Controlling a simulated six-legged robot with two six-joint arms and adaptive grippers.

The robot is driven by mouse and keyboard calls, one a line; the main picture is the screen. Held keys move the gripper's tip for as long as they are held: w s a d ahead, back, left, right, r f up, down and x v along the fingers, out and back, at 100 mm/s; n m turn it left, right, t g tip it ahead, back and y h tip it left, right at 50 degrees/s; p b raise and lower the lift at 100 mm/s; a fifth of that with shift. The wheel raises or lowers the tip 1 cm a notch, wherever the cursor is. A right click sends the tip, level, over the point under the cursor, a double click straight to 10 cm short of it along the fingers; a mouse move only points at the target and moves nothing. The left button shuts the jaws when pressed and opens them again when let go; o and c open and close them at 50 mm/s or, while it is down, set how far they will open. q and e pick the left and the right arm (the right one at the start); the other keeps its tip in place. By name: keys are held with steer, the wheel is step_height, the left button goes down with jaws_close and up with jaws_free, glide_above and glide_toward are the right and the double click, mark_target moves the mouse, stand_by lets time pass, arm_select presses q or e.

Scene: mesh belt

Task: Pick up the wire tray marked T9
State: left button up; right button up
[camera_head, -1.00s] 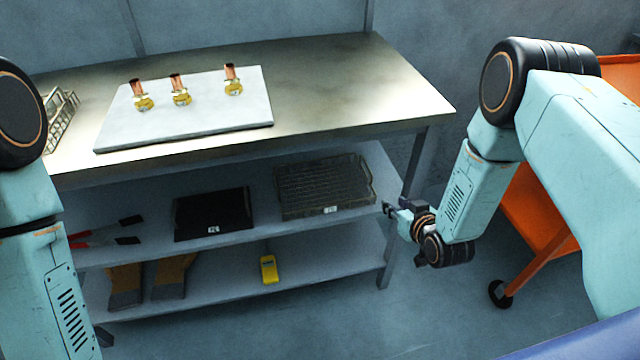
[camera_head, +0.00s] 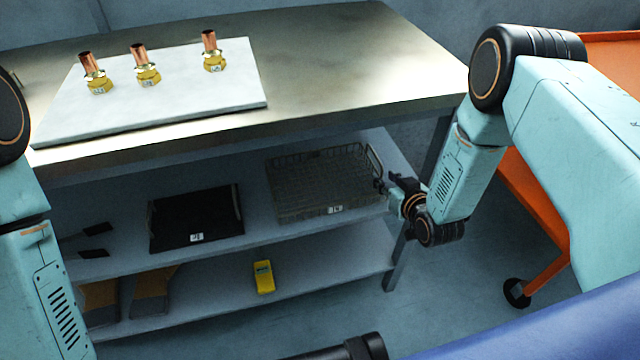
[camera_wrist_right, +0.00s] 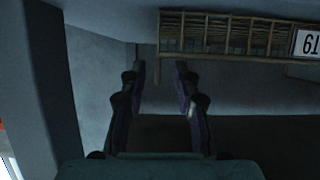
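The wire tray (camera_head: 320,185) is a grey mesh basket on the upper shelf under the bench. Its white front label (camera_head: 336,210) is small; it appears upside down in the right wrist view (camera_wrist_right: 308,43), consistent with T9. My right gripper (camera_head: 381,185) is at the tray's right end, near the front corner. In the right wrist view the two fingers (camera_wrist_right: 160,73) are apart with nothing between them. The tray's wire side (camera_wrist_right: 225,35) lies just beyond the tips; I cannot tell whether they touch.
A black tray (camera_head: 195,217) with a label sits left of the wire tray. A white board (camera_head: 170,105) with three brass and copper fittings lies on the bench top. A yellow device (camera_head: 263,277) is on the lower shelf. A bench leg (camera_head: 402,255) and orange cart (camera_head: 530,215) are at right.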

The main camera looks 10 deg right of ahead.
mark_target(375, 167)
steer(key=shift+w+f, duration=0.15)
steer(key=shift+f, duration=0.05)
steer(key=shift+w+d+f+b, duration=0.2)
steer(key=shift+w+d+b, duration=0.1)
steer(key=shift+w, duration=0.2)
steer(key=b+x, duration=0.1)
steer(key=x, duration=0.1)
steer(key=b+x, duration=0.1)
steer(key=x, duration=0.2)
steer(key=shift+w+a+r, duration=0.15)
steer(key=shift+a+r, duration=0.05)
steer(key=shift+a, duration=0.05)
steer(key=shift+w+f+b, duration=0.1)
steer(key=shift+w+b, duration=0.25)
steer(key=shift+w, duration=0.25)
steer(key=shift+c, duration=0.2)
steer(key=c, duration=0.3)
jaws_close()
